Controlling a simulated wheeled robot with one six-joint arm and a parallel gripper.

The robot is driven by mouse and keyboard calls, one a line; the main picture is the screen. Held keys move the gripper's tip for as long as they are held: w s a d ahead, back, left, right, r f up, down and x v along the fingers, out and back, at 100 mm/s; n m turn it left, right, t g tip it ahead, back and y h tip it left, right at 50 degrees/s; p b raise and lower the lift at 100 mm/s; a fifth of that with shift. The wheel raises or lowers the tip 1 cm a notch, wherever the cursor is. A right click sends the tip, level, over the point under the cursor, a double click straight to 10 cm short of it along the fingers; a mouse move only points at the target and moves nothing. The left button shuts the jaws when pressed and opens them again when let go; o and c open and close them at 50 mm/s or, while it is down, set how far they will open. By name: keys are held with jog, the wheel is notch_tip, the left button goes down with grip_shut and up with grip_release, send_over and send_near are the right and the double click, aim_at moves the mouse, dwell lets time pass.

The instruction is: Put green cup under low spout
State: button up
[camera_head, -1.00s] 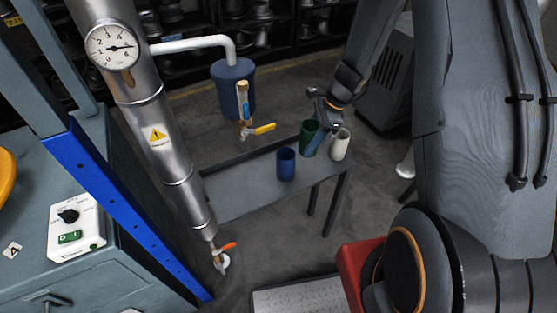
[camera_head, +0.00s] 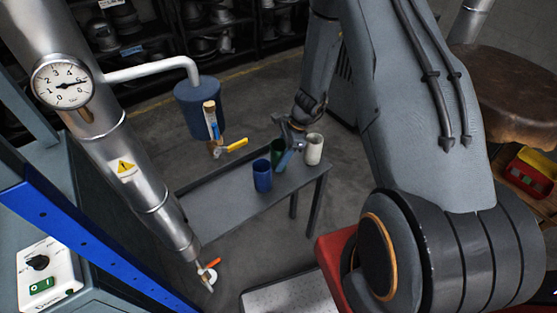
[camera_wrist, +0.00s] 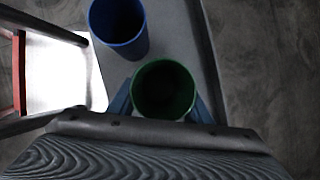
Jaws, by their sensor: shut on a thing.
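The green cup (camera_head: 277,149) is upright at the bench, between the blue cup and the white cup, and partly hidden by my gripper. My gripper (camera_head: 286,153) is shut on it. In the wrist view the green cup (camera_wrist: 164,92) sits between the two blue fingers of my gripper (camera_wrist: 162,108), its open top facing the camera and its inside looking empty. I cannot tell whether its base touches the bench. The low spout (camera_head: 208,270), with an orange handle, is at the bottom of the slanted metal pipe. A higher spout (camera_head: 216,148) with a yellow handle hangs under a blue tank.
The blue cup (camera_head: 262,175) stands close to the left of the green one, and the white cup (camera_head: 314,148) close to its right. The grey bench (camera_head: 215,213) is bare left of the cups. The metal pipe (camera_head: 125,165) and a blue frame beam (camera_head: 85,250) stand at the left.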

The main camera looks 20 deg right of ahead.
jog(key=shift+f, duration=0.9)
jog(key=shift+f, duration=0.15)
jog(key=o, duration=1.1)
